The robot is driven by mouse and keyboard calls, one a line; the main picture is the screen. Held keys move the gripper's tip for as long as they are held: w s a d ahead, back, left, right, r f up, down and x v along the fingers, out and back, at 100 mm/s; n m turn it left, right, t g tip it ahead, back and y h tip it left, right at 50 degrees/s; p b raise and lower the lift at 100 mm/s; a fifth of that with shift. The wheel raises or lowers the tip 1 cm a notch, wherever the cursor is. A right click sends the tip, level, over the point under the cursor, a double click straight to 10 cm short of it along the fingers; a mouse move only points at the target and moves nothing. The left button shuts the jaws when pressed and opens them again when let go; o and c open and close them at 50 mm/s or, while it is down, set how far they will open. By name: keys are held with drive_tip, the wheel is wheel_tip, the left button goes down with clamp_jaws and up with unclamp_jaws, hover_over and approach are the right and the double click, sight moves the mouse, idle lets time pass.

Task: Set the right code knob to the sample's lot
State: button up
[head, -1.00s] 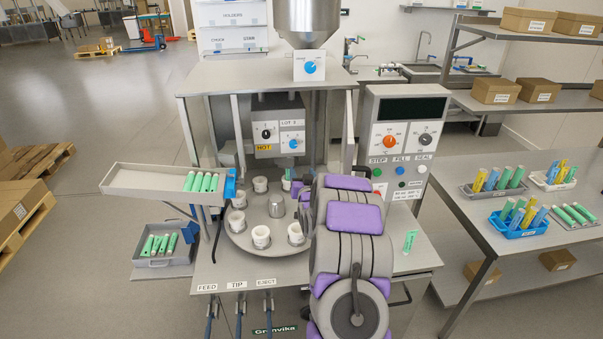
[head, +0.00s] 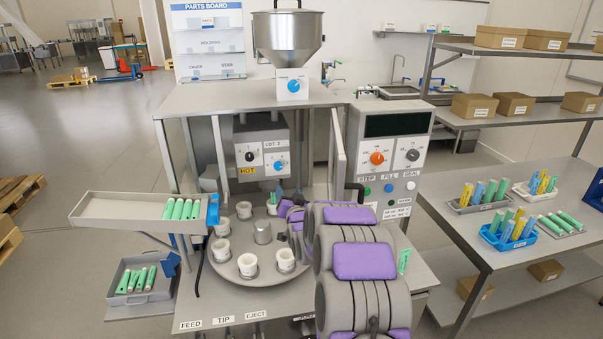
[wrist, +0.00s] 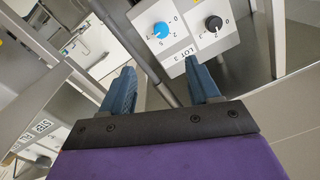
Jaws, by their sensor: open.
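The code panel (head: 262,157) inside the machine carries a black knob (head: 250,156) on the left and a blue knob (head: 278,166) on the right. It is labelled LOT, with a character that may be 3. In the wrist view the panel is rotated, so the blue knob (wrist: 160,30) is left of the black knob (wrist: 213,23). My gripper (wrist: 160,67) is open and empty, with its two blue fingers apart and the panel beyond their tips. It touches neither knob. A green tube (head: 404,262), possibly the sample, stands on the bench at right; its lot is unreadable.
A turntable (head: 219,267) with white cups lies below the panel. An open door (head: 338,150) stands right of the opening. A control box (head: 397,125) with orange and grey dials is further right. Green tubes lie in the feed tray (head: 115,205) at left.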

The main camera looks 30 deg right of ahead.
approach(279, 168)
drive_tip(key=w, duration=0.3)
drive_tip(key=shift+d+b+x, duration=0.2)
drive_tip(key=shift+x, duration=0.85)
drive_tip(key=shift+d+b+x, duration=0.15)
drive_tip(key=shift+d+x, duration=0.05)
drive_tip(key=shift+x, duration=0.85)
drive_tip(key=shift+w+d, duration=0.1)
drive_tip(key=shift+w, duration=0.55)
drive_tip(key=shift+c, duration=0.3)
drive_tip(key=c, duration=1)
